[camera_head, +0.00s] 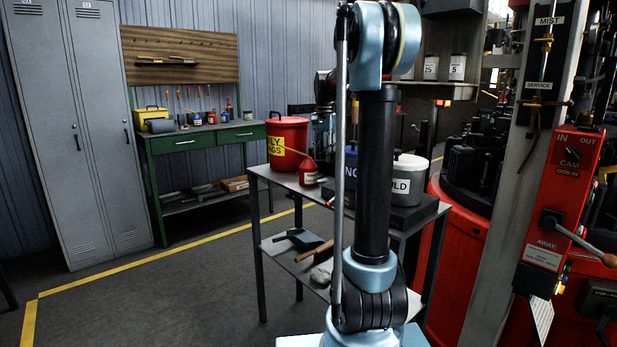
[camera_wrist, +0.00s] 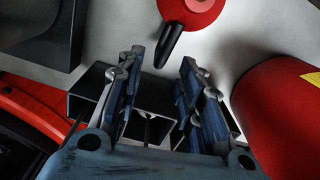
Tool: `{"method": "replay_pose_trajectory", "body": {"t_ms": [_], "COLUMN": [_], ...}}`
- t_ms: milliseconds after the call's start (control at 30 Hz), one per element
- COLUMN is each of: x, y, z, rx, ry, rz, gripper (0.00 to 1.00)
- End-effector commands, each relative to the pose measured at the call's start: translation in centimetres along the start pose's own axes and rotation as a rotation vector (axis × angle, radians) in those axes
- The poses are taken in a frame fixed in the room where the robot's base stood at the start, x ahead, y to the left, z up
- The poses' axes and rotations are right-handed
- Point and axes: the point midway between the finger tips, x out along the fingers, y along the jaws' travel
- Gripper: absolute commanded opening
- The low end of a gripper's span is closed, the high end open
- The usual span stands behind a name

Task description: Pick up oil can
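The oil can looks to be the small red can (camera_head: 308,173) on the top of the grey table, just right of a large red bin. In the wrist view a rounded red body (camera_wrist: 198,8) with a black tapered part (camera_wrist: 170,44) shows at the top and is likely this can; the frame cuts it off. My gripper (camera_wrist: 163,68) is open, with its two blue fingers apart and nothing between them. The black part lies just past the fingertips, and I cannot tell whether it touches them. In the head view my arm largely hides the gripper.
The red bin (camera_head: 287,132) with a yellow label stands close on the left; in the wrist view it is the big red cylinder (camera_wrist: 282,115) at right. A white-grey pot (camera_head: 408,174) stands right of my arm. The lower shelf (camera_head: 290,262) holds tools. Floor at left is clear.

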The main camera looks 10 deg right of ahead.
Motion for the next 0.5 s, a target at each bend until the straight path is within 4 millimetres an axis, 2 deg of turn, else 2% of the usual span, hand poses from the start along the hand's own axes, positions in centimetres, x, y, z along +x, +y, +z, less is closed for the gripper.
{"method": "replay_pose_trajectory", "body": {"t_ms": [167, 400, 500], "x": [1.1, 4.3, 5.1], "y": [0.0, 0.1, 0.1], "z": [0.1, 0.2, 0.2], "rx": [0.000, -0.001, -0.001], "ry": [0.000, 0.000, 0.000], "rz": [0.000, 0.000, 0.000], "gripper": [0.34, 0.34, 0.34]}}
